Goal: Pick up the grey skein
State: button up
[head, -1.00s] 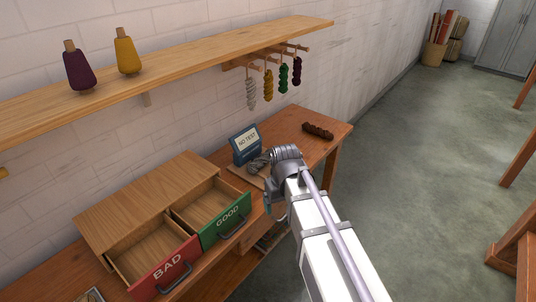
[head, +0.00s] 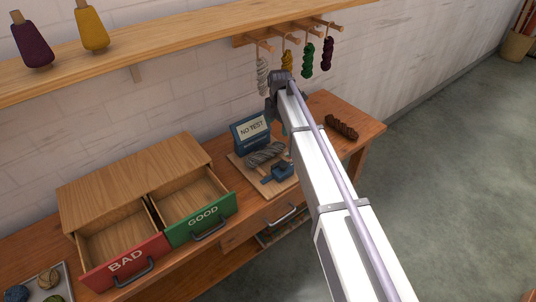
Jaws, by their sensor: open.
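A grey skein (head: 265,154) lies on a wooden board (head: 243,165) on the bench, in front of a blue tester whose screen (head: 254,131) reads "NO TEST". A blue block-like part (head: 277,174) sits in front of the skein. My gripper (head: 284,129) is just above and right of the skein in the picture, mostly hidden behind my wrist and arm. It is open, and no skein shows in it. A pale, whitish skein (head: 262,76) hangs from a peg under the shelf.
Yellow (head: 287,60), green (head: 308,58) and purple (head: 326,54) skeins hang nearby. A brown skein (head: 341,127) lies at the bench's right. Open drawers marked BAD (head: 126,262) and GOOD (head: 201,220) stand left. The shelf (head: 180,42) holds two cones. A tray (head: 70,283) sits lower left.

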aim_at(279, 143)
notch_tip(279, 143, down, 5)
jog(key=b, duration=0.4)
jog(key=shift+f, duration=0.2)
jog(key=shift+r, duration=0.15)
jog(key=f+b, duration=0.5)
jog(key=shift+d+f, duration=0.2)
jog(key=shift+r, duration=0.25)
jog(key=c, duration=1.1)
notch_tip(279, 143, up, 10)
jog(key=p, duration=1)
jog(key=shift+r, duration=0.15)
